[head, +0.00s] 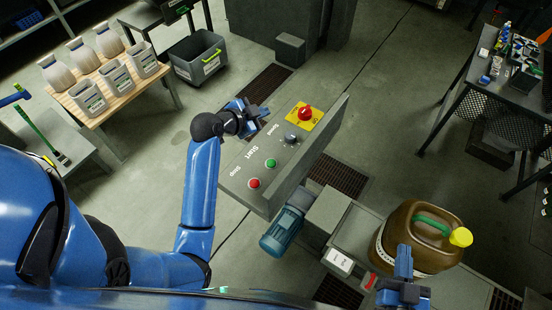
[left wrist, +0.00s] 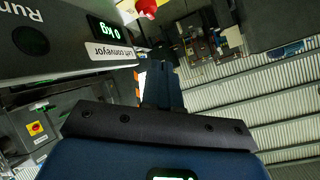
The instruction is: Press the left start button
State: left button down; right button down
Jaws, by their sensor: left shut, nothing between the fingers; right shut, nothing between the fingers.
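The grey control panel (head: 230,180) is in the middle of the head view. It carries a green button (head: 270,163) beside the word Start and a red button (head: 254,183) beside Stop. My left gripper (head: 256,110) is shut and empty, above the panel's far left edge, apart from the green button. In the left wrist view its fingers (left wrist: 163,88) show together; the green button cannot be made out there. The panel's side (left wrist: 70,55) shows a Left conveyor label. My right gripper (head: 403,264) is shut and empty in front of the brown jug (head: 420,236).
A speed knob (head: 291,139) and a red emergency stop (head: 305,113) on a yellow plate sit further along the panel. A blue motor (head: 283,232) is below it. A wooden table (head: 122,97) with several containers is at the left; a grey bin (head: 197,58) stands behind.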

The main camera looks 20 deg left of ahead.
aim_at(269, 165)
pick_arm(q)
jog(key=s+d+f+m+g+h, duration=0.1)
jog(key=s+d+f+m+g, duration=0.2)
jog(key=s+f+m+g, duration=0.1)
jog(key=shift+s+d+f+m+h, duration=0.15)
jog(key=shift+s+f+m+h, duration=0.45)
jog(key=shift+m, duration=0.5)
jog(key=shift+s, duration=0.1)
notch_tip(269, 165, down, 8)
jog(key=b, duration=0.7)
jog(key=shift+f, duration=0.25)
jog(key=shift+f, duration=0.2)
dwell(1.0)
jog(key=shift+f+b, duration=0.2)
jog(key=shift+b, duration=0.15)
